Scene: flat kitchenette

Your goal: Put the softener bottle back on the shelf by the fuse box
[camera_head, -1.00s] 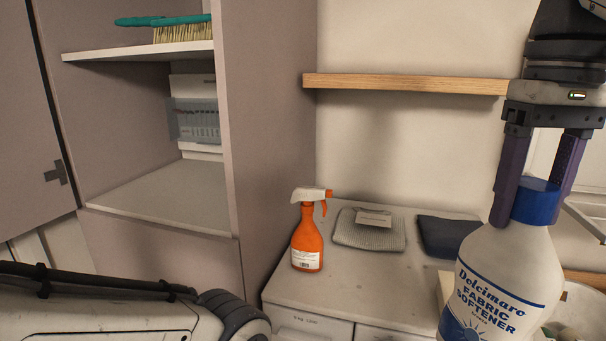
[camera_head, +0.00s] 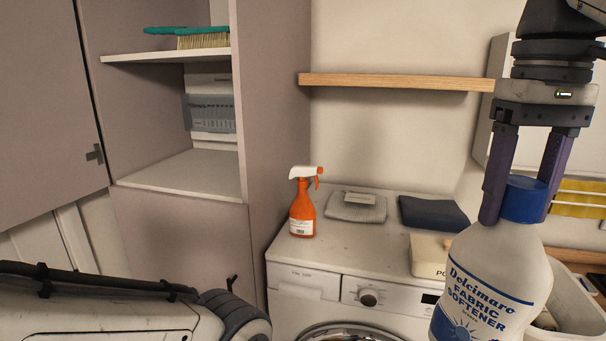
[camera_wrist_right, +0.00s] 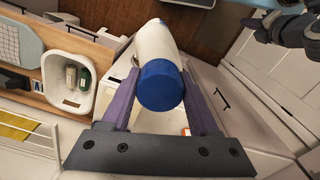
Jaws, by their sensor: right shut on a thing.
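The white softener bottle (camera_head: 490,275) with a blue cap hangs upright at the right of the head view. My right gripper (camera_head: 522,205) is shut on it at the cap, pointing down. In the right wrist view the blue cap (camera_wrist_right: 161,86) sits between the purple fingers of the gripper (camera_wrist_right: 163,105). The fuse box (camera_head: 211,110) is on the back wall of the open cabinet at the left. The shelf (camera_head: 190,174) just below it has a bare visible surface. My left gripper is not in view; only part of my left arm shows at lower left.
A green brush (camera_head: 190,38) lies on the upper cabinet shelf (camera_head: 165,57). An orange spray bottle (camera_head: 302,215) and folded cloths (camera_head: 355,206) are on the washing machine (camera_head: 330,258). A wooden wall shelf (camera_head: 400,82) is empty. A cabinet side panel (camera_head: 272,130) stands between the bottle and the fuse-box shelf.

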